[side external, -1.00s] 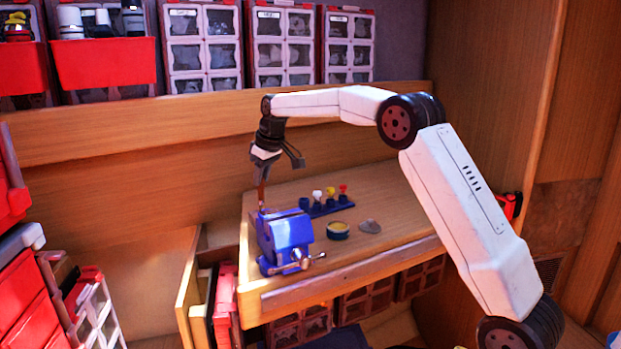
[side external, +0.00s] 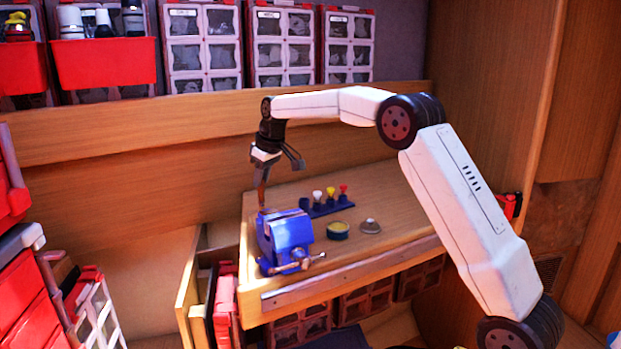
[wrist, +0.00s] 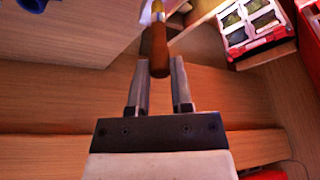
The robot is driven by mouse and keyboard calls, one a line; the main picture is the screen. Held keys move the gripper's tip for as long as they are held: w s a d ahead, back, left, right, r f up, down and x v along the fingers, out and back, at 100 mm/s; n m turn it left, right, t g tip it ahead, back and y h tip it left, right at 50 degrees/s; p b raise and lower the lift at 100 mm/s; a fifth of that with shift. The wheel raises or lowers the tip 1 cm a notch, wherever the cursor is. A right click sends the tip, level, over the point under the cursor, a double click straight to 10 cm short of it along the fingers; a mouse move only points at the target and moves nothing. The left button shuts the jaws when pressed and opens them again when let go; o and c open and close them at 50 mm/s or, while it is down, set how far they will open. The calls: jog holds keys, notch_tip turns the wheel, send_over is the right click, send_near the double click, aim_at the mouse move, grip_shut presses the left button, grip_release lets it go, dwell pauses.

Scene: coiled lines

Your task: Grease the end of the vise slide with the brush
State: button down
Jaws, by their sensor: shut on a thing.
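The blue vise (side external: 287,238) stands at the left front of the wooden bench, with its handle toward the side camera. My gripper (side external: 262,177) is above the vise's far end, pointing down. It is shut on the brush, whose brown handle (wrist: 154,52) shows between the fingers in the wrist view. In the side view the brush (side external: 261,198) hangs down close to the vise's far left end; I cannot tell whether its tip touches. A corner of blue, likely the vise, shows in the wrist view (wrist: 32,4). A round tin with yellow contents (side external: 338,231) sits right of the vise.
A grey lid (side external: 370,226) lies right of the tin. A blue rack (side external: 328,208) with white, yellow and red pieces stands behind them. The bench's right part is clear. Drawer cabinets (side external: 285,45) and red bins (side external: 105,60) stand on the shelf behind.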

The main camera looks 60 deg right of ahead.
jog(key=shift+f, duration=0.4)
dwell(0.3)
jog(key=shift+w, duration=0.1)
jog(key=shift+w+d, duration=0.3)
jog(key=shift+w, duration=0.2)
jog(key=shift+w, duration=0.1)
dwell(0.4)
jog(key=shift+w+d, duration=0.35)
jog(key=shift+w, duration=0.15)
jog(key=shift+w+d, duration=0.1)
jog(key=shift+w, duration=0.1)
dwell(0.4)
jog(key=shift+s, duration=0.2)
jog(key=shift+s+a, duration=0.3)
jog(key=shift+s, duration=0.1)
jog(key=shift+s+a, duration=0.15)
jog(key=shift+s, duration=0.1)
dwell(0.5)
